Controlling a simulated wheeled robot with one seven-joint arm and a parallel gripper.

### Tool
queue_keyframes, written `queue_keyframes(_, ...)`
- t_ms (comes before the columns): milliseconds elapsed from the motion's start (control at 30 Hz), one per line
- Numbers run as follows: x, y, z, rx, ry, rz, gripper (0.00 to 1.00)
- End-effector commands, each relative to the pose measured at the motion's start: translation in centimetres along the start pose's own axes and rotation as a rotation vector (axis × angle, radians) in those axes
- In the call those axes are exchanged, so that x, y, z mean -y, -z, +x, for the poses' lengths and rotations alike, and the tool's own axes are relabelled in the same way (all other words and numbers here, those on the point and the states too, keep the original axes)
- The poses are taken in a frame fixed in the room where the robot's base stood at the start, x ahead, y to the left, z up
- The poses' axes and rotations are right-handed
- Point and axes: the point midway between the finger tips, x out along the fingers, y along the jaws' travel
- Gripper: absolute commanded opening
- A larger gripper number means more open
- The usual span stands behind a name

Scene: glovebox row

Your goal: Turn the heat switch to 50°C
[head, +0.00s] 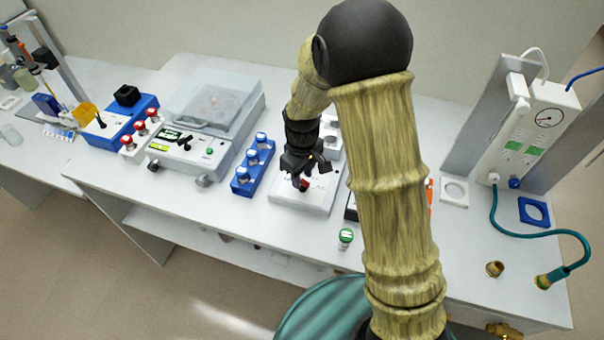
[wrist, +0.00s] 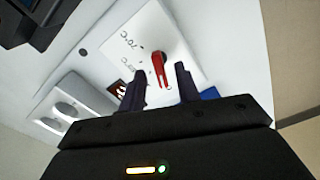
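The heat switch is a red lever knob (wrist: 159,68) on the white panel of a flat device (wrist: 165,25), with dark temperature labels printed beside it. One label looks like 70°C; the other is partly unreadable. In the head view the device (head: 284,207) stands on the bench, and my gripper (head: 304,181) is over it, hiding much of the switch. In the wrist view my gripper (wrist: 160,76) is open, with one finger on each side of the red lever. Gaps show between lever and fingers; I cannot tell whether they touch.
A blue rack with capped vials (head: 252,168) stands left of the device. A green-capped vial (head: 345,238) stands near the bench's front edge. A lidded instrument (head: 205,115) is further left. A gauge unit with a teal hose (head: 530,130) is at the right.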

Motion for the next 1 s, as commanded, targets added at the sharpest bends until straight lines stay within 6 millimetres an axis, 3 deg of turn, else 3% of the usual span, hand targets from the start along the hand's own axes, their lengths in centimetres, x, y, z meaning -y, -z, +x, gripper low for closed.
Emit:
queue_keyframes(333,0.01,0.00,0.59,0.000,0.000,0.000,0.33)
queue_keyframes(500,0.00,0.01,0.57,0.000,0.000,0.000,0.01)
queue_keyframes(533,0.00,0.01,0.56,-0.001,0.000,0.000,0.00)
queue_keyframes(1000,-0.02,0.04,0.49,-0.001,0.000,0.059,0.00)
